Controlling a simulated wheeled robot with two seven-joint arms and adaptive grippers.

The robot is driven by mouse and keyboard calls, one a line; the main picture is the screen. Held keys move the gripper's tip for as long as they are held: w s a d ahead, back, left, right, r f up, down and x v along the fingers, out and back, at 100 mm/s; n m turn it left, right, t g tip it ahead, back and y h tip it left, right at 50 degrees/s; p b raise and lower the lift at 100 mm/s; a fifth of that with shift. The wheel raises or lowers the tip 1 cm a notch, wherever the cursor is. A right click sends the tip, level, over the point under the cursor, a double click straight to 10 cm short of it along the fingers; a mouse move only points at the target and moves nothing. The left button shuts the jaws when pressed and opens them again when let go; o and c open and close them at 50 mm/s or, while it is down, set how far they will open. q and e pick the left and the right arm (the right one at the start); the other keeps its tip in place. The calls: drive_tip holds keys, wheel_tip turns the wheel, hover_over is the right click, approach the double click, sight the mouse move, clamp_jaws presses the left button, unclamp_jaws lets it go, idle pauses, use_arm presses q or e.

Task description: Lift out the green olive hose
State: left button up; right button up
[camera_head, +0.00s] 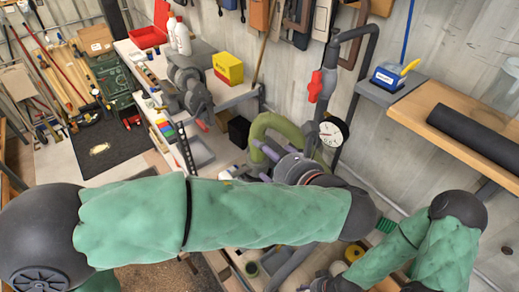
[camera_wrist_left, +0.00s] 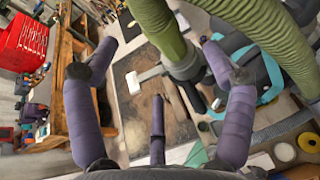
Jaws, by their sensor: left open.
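The green olive hose (camera_head: 280,123) hangs in a loop near the wall in the head view, partly hidden behind my left gripper (camera_head: 264,160). In the left wrist view its ribbed body shows as two thick lengths, one hose length (camera_wrist_left: 163,30) near the middle top and the other at the upper right. My left gripper (camera_wrist_left: 158,62) has its purple fingers spread apart. My right gripper (camera_head: 325,282) is at the bottom edge, mostly cut off.
A pressure gauge (camera_head: 331,134) and a red-handled valve pipe (camera_head: 322,86) stand right of the hose. A yellow box (camera_head: 228,68) sits on the bench behind. A wooden shelf (camera_head: 447,98) with a black roll juts out at right. Bins and parts crowd the space below.

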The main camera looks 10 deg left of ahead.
sight(258, 150)
use_arm(q)
drive_tip(key=x, duration=0.7)
drive_tip(key=shift+s+f, duration=0.15)
drive_tip(key=shift+f, duration=0.25)
drive_tip(key=shift+s, duration=0.1)
drive_tip(key=c, duration=1.4)
drive_tip(key=shift+c, duration=0.2)
